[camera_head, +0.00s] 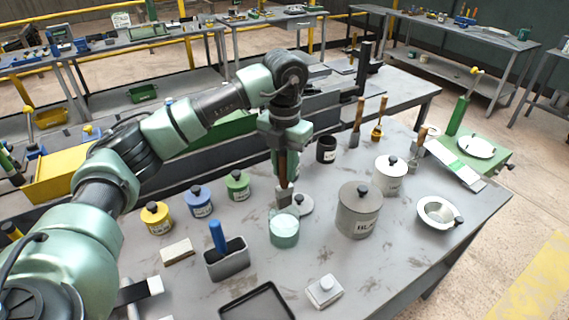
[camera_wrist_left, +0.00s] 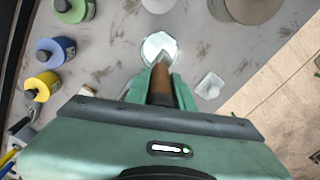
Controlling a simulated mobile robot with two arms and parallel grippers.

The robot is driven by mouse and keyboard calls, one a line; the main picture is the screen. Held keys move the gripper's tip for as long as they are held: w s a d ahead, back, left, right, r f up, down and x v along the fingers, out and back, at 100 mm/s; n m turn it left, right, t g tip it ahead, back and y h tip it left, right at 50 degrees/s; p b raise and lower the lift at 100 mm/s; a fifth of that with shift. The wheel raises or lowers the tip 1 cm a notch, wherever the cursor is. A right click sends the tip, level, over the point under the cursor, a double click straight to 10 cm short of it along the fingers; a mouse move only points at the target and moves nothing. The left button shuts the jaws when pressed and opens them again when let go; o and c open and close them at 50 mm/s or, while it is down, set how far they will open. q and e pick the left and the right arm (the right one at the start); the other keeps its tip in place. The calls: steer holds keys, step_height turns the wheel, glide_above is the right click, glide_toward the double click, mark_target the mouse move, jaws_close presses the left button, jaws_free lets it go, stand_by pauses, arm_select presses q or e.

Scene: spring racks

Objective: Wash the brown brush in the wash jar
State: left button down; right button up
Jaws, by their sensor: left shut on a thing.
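The brown brush (camera_head: 283,168) is held upright with its head down in my left gripper (camera_head: 284,152). The gripper is shut on its brown handle, which also shows in the left wrist view (camera_wrist_left: 161,82). The wash jar (camera_head: 284,232) is clear glass with pale teal liquid and stands on the grey bench. The brush head (camera_head: 284,197) is at the jar's far rim in the head view. In the left wrist view it overlaps the jar's mouth (camera_wrist_left: 158,45). I cannot tell whether the bristles are inside the jar. My right gripper is not in view.
A loose grey lid (camera_head: 301,205) lies just behind the jar. A large grey canister (camera_head: 357,210) stands to its right. A grey holder with a blue handle (camera_head: 227,258) and yellow, blue and green pots (camera_head: 201,201) stand left. A black tray (camera_head: 257,303) lies in front.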

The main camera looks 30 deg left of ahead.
mark_target(284, 204)
arm_select(q)
step_height(284, 204, down, 2)
steer(key=shift+w+a+f+b, duration=0.1)
steer(key=shift+b, duration=0.35)
step_height(284, 204, down, 2)
steer(key=shift+f+b, duration=0.1)
steer(key=shift+b, duration=0.65)
step_height(284, 204, down, 4)
steer(key=b, duration=0.3)
steer(key=shift+f, duration=0.2)
steer(key=shift+f+b, duration=1.25)
steer(key=shift+f, duration=0.8)
steer(key=shift+a, duration=0.1)
